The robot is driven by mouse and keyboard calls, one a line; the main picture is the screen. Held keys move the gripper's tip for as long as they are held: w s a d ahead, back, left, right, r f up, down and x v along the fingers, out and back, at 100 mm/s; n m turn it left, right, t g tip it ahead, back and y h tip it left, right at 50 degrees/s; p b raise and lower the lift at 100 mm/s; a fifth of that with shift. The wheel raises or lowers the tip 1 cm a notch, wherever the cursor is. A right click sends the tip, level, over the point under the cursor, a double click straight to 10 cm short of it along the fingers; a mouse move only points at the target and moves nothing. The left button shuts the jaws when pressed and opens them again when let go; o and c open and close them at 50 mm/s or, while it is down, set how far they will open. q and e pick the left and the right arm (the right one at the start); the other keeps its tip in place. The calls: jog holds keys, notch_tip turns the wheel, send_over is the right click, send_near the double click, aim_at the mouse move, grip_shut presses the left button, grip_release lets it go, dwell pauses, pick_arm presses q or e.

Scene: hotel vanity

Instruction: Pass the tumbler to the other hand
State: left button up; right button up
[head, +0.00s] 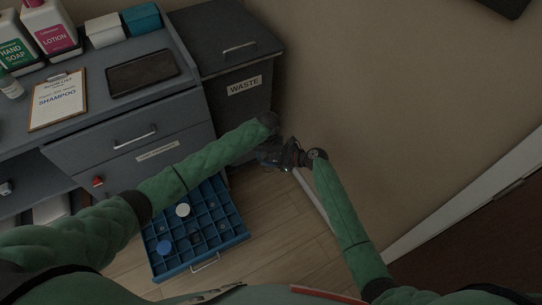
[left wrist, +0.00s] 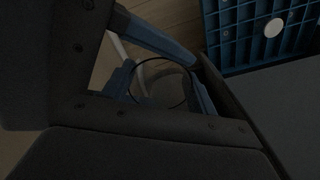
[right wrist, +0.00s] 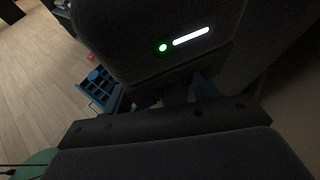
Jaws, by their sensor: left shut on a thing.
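The tumbler (left wrist: 163,84) is clear, with a thin dark round rim, and shows in the left wrist view between blue fingers. My left gripper (head: 274,153) is shut on it. My right gripper (head: 297,155) is right up against the left one, in front of the waste bin's lower right side. In the head view the dark grippers overlap and hide the tumbler. In the right wrist view a blue finger shows in shadow, and whether the right jaws touch the tumbler cannot be told.
The grey waste bin (head: 238,98) stands beside the vanity (head: 88,118). The clipboard (head: 58,99) and dark tray (head: 142,73) lie on top. Wall fills the right.

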pick_arm(q)
jog(key=o, duration=1.3)
jog(key=shift+w, duration=0.1)
jog(key=shift+o, duration=0.8)
jog(key=shift+d, duration=0.1)
jog(key=shift+r, duration=0.15)
